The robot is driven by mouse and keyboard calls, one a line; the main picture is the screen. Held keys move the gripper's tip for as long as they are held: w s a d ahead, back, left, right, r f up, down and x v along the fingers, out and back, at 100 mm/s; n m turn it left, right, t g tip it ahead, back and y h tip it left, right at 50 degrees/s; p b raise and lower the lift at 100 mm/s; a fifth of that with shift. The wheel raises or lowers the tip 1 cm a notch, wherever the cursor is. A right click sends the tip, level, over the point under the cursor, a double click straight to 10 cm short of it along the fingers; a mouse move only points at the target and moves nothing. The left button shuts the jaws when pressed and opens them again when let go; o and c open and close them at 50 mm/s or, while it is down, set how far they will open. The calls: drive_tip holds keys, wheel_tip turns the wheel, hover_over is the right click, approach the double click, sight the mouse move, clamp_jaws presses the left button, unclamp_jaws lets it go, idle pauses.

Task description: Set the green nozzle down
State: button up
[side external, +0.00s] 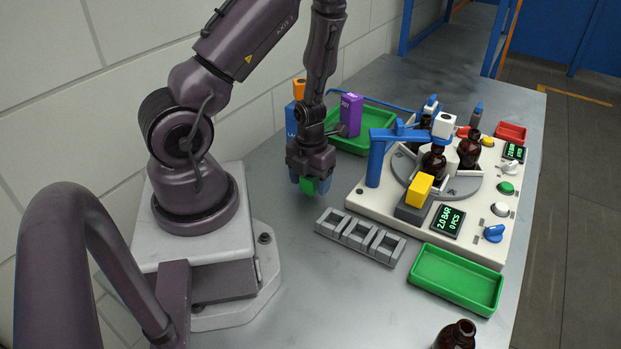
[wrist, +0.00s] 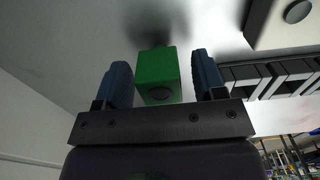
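The green nozzle (wrist: 158,76), a small green block with a dark round mark on its near face, stands between the two blue fingers of my gripper (wrist: 161,80). In the wrist view a narrow gap shows on each side of it, so the fingers are open around it and not pressing on it. In the side view the green nozzle (side external: 308,186) shows at the fingertips of my gripper (side external: 308,184), low over the grey table. A dark shadow lies beside it. I cannot tell for sure whether its base touches the table.
A grey slotted rack (side external: 360,238) lies close to the right of my gripper. Beyond it is the white machine (side external: 360,203) with amber bottles (side external: 469,150) on its turntable. A green tray (side external: 457,279) and an amber bottle (side external: 455,336) are at the front right.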

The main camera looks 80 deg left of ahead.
wheel_tip(320, 180, up, 12)
drive_tip(key=w+d+r+m+t+h, duration=0.15)
drive_tip(key=d+r+m, duration=0.45)
drive_tip(key=m, duration=0.6)
drive_tip(key=w+d+r+m+t+h, duration=0.1)
drive_tip(key=w+d+r+m, duration=0.1)
drive_tip(key=d+r+m, duration=0.75)
drive_tip(key=s+r+m+t+y, duration=0.1)
drive_tip(key=s+r+m, duration=0.1)
drive_tip(key=m, duration=0.9)
drive_tip(key=s+d+r+m+t+y, duration=0.1)
drive_tip(key=s+r+m+t, duration=0.1)
drive_tip(key=m, duration=1)
drive_tip(key=shift+s+d+r, duration=0.3)
drive_tip(key=shift+s+r, duration=0.35)
drive_tip(key=shift+r, duration=0.05)
